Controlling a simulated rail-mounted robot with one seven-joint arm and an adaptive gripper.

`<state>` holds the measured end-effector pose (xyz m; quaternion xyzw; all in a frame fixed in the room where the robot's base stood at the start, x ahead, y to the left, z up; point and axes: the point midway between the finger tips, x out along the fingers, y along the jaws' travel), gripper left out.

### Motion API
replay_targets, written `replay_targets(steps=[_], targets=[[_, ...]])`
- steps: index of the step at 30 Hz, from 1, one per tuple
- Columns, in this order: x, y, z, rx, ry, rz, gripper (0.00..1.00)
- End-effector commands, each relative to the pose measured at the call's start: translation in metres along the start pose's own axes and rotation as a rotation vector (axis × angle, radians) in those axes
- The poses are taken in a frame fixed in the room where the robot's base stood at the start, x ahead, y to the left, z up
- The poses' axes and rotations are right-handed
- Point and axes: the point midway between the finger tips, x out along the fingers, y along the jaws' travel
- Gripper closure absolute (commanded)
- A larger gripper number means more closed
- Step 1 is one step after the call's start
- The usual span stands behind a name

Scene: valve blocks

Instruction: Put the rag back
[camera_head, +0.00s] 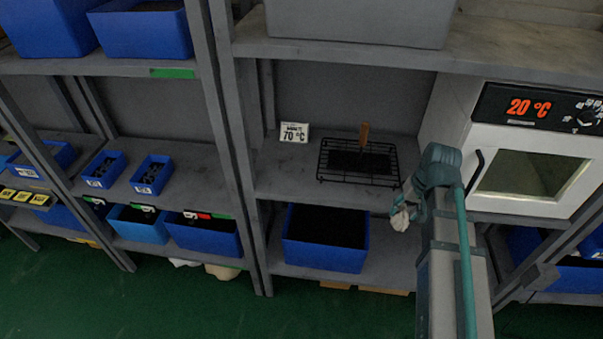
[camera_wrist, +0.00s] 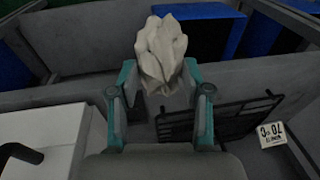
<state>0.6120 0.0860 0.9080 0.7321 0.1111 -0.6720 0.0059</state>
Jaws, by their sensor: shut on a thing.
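The rag (camera_head: 401,216) is a crumpled off-white cloth. My gripper (camera_head: 408,200) is shut on it, in front of the middle shelf and to the right of the wire rack. In the wrist view the rag (camera_wrist: 162,52) bunches up between the two teal fingers of my gripper (camera_wrist: 160,85) and hides the fingertips. I cannot tell from the pictures whether the rag touches the shelf edge.
A white oven (camera_head: 540,140) reading 20 °C is at the right. A blue bin (camera_head: 325,240) sits below. Pale cloth-like items (camera_head: 222,271) lie at the floor.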

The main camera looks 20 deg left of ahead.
Motion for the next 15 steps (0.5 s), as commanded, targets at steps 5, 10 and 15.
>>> replay_targets(steps=[5, 10, 15], targets=[[-0.019, -0.063, -0.015, -0.13, -0.019, -0.013, 0.84], [-0.032, -0.135, -0.025, -0.317, -0.046, -0.03, 0.84], [-0.043, -0.208, -0.028, -0.559, -0.082, -0.053, 0.84]])
